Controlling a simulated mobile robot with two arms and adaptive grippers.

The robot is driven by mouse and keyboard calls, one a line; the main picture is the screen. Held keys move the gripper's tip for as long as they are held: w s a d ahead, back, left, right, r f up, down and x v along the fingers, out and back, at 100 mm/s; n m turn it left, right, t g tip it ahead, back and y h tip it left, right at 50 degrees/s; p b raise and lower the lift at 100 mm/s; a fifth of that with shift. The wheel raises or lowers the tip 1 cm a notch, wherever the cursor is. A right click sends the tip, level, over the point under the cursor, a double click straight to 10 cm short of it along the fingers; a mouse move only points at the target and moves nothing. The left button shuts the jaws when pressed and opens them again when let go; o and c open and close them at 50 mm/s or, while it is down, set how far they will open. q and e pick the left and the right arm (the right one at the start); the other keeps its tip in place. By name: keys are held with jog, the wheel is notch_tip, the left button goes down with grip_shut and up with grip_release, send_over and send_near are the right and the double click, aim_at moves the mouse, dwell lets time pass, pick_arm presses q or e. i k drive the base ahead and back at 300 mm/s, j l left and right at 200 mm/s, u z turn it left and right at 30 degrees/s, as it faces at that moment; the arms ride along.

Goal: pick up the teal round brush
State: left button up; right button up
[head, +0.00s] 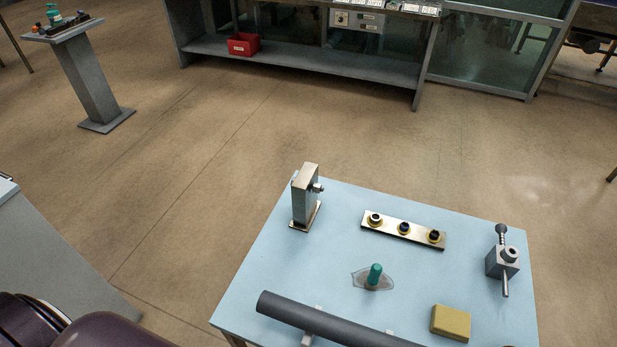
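A small teal upright piece (375,273) with a rounded top stands near the middle of the light blue table (335,235). It looks like the teal round brush, but its bristles cannot be made out. A thin grey, see-through, pointed patch (361,280) lies around its foot. Another small teal item (52,10) stands on a far grey pedestal at the upper left; it is too small to identify. Neither of my grippers is in view.
A dark grey tube (330,322) lies in front of the teal piece, with a yellow block (450,322) to the right. Behind are a plate with three round fittings (404,229) and a metal upright block (305,198). A grey clamp-like fixture (502,260) stands at the right.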

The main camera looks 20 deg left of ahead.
aim_at(371, 283)
jog(key=k+j, duration=0.1)
jog(key=j, duration=0.25)
jog(key=k+j+z, duration=0.1)
jog(key=j, duration=0.25)
jog(key=k+j, duration=0.15)
jog(key=j, duration=0.2)
jog(key=k+j+z, duration=0.1)
jog(key=j, duration=0.25)
jog(key=k+j, duration=0.1)
jog(key=j, duration=0.2)
jog(key=z, duration=0.05)
